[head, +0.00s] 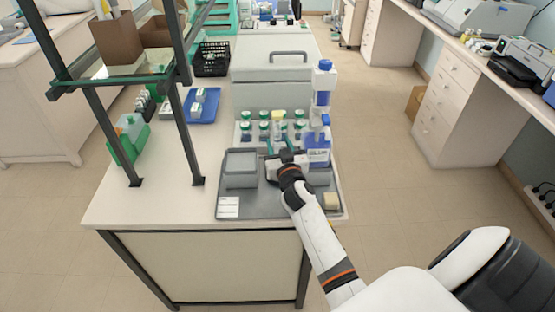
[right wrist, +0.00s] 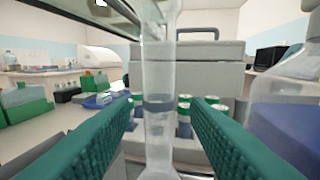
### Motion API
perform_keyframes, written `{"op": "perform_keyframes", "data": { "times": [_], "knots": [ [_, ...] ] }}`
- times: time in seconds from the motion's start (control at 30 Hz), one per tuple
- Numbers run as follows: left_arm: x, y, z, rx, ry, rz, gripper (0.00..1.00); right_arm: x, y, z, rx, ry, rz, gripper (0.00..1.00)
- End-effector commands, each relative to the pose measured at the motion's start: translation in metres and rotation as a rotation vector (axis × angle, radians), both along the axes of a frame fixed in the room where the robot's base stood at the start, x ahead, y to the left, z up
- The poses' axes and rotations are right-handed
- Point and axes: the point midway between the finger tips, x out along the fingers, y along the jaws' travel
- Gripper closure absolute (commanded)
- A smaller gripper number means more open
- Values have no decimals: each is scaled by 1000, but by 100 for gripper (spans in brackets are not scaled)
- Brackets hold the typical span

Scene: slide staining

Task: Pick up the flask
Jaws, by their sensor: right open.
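In the head view I cannot make the flask out clearly near the gripper. My left gripper is not in view.
A blue-capped bottle (head: 317,148) stands close right of the gripper. Several green-capped bottles (head: 264,127) stand behind it, before a grey lidded box (head: 272,75). A grey square dish (head: 240,169) is left on the tray. A shelf frame (head: 186,135) rises at left.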

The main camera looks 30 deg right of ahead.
Motion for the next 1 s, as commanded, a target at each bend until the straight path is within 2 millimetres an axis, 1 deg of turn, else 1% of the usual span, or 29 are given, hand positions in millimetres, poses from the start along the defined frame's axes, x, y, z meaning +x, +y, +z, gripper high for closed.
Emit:
{"op": "perform_keyframes", "data": {
  "times": [0.03, 0.13, 0.37, 0.4, 0.47, 0.6, 0.87, 0.97, 1.0],
  "knots": [
    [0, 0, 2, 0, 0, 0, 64, 7, -2, 1, 1, 0, 0, 58],
    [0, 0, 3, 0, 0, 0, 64, 14, -4, 0, 1, 0, 0, 58],
    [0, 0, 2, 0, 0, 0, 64, 15, -5, -1, 1, 0, 1, 58],
    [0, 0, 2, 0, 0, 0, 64, 15, -5, -1, 1, 0, 1, 61],
    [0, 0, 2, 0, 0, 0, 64, 15, -5, -1, 1, 0, 1, 71],
    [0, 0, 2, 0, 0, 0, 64, 15, -5, -1, 1, 1, 1, 94],
    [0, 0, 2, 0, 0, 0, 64, 15, -4, 0, 1, -1, 1, 94],
    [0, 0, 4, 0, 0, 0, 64, 15, -5, 6, -1, -2, 0, 94],
    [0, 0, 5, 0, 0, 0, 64, 15, -5, 11, -1, -4, 1, 94]
  ]
}}
